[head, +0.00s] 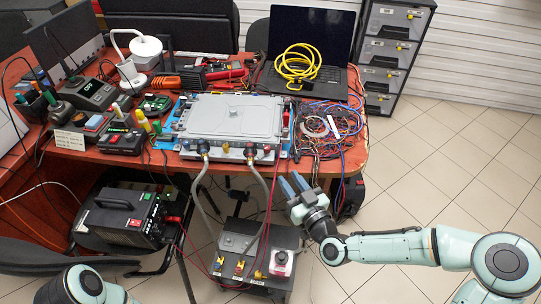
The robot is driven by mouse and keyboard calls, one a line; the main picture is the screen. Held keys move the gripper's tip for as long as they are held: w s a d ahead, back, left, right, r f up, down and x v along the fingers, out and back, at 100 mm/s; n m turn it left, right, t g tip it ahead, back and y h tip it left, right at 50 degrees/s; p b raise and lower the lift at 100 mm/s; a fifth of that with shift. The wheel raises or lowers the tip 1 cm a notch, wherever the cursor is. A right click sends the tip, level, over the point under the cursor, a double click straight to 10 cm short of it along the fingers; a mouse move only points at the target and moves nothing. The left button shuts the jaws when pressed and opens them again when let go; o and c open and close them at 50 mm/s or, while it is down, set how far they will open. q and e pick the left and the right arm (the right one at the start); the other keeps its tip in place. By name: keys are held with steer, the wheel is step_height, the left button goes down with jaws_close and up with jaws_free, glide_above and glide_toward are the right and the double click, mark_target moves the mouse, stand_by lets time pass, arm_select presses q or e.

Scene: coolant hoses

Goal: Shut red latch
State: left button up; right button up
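A grey metal enclosure (232,118) lies on a blue base on the red table. A small red part (286,117), which looks like a latch, is at its right side; it is too small to tell whether it is open or shut. Two grey hoses (200,185) come from dark fittings (204,150) on the enclosure's front and run down below the table. My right gripper (289,181) is in front of the table's front edge, below and apart from the red part. Its two blue fingers stand apart with nothing between them. My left gripper is out of view.
Tangled wires (325,130) lie right of the enclosure. A laptop (312,35) with a yellow cable coil is behind. Thin red cables hang near my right gripper. Open tiled floor is at right.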

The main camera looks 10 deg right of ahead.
mark_target(269, 150)
steer(key=b+x, duration=0.2)
steer(key=x, duration=0.8)
steer(key=shift+f+b, duration=0.15)
steer(key=shift+b, duration=0.15)
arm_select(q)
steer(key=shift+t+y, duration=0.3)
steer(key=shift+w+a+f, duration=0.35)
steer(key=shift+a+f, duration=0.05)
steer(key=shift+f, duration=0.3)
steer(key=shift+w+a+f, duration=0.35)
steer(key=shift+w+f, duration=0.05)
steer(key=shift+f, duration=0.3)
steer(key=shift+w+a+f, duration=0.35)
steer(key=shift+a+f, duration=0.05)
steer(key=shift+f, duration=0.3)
arm_select(e)
steer(key=shift+x, duration=0.8)
steer(key=shift+c, duration=0.4)
